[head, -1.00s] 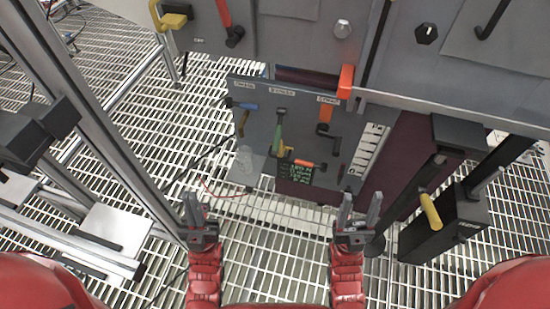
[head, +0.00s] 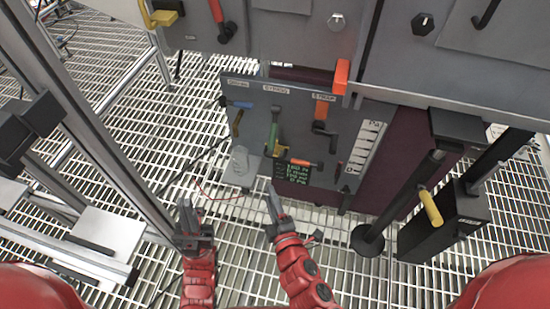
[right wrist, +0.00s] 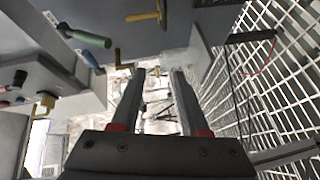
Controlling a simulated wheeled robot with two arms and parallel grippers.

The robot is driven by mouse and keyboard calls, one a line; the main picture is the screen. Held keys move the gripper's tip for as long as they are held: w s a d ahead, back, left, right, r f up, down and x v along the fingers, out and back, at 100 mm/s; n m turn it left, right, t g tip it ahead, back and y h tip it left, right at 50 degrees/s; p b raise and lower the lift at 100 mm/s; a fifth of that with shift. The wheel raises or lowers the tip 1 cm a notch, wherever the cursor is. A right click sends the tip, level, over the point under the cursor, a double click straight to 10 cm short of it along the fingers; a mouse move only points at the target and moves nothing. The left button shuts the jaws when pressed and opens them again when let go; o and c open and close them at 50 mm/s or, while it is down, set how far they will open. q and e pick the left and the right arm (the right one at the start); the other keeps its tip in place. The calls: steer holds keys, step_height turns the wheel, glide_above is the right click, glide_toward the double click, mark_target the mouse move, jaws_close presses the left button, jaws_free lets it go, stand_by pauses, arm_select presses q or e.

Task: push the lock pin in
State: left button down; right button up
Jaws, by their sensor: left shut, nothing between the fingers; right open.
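A grey panel (head: 345,115) stands ahead in the head view with several coloured handles on it. They include a blue handle (head: 238,104), a green lever (head: 273,132), an orange-topped black crank (head: 322,110) and a small orange-ended part (head: 302,163). I cannot tell which part is the lock pin; the labels are too small to read. My left gripper (head: 186,212) is shut and empty, low and left of the panel. My right gripper (head: 273,200) is open and empty, in front of the panel's lower edge. In the right wrist view its fingers (right wrist: 155,80) are apart with nothing between them.
A dark display with green text (head: 296,174) sits low on the panel. Grey cabinets (head: 290,38) overhang above. A black post with a yellow handle (head: 430,207) stands at the right. A metal upright (head: 105,135) rises at the left. The grating floor (head: 330,245) is open below.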

steer(key=d+h, duration=0.2)
steer(key=d, duration=0.1)
steer(key=b, duration=0.2)
glide_toward(275, 157)
steer(key=shift+h, duration=0.3)
steer(key=x, duration=1)
steer(key=shift+w+a+f, duration=0.15)
steer(key=shift+f, duration=0.1)
steer(key=shift+c, duration=0.2)
jaws_close()
steer(key=shift+r, duration=0.1)
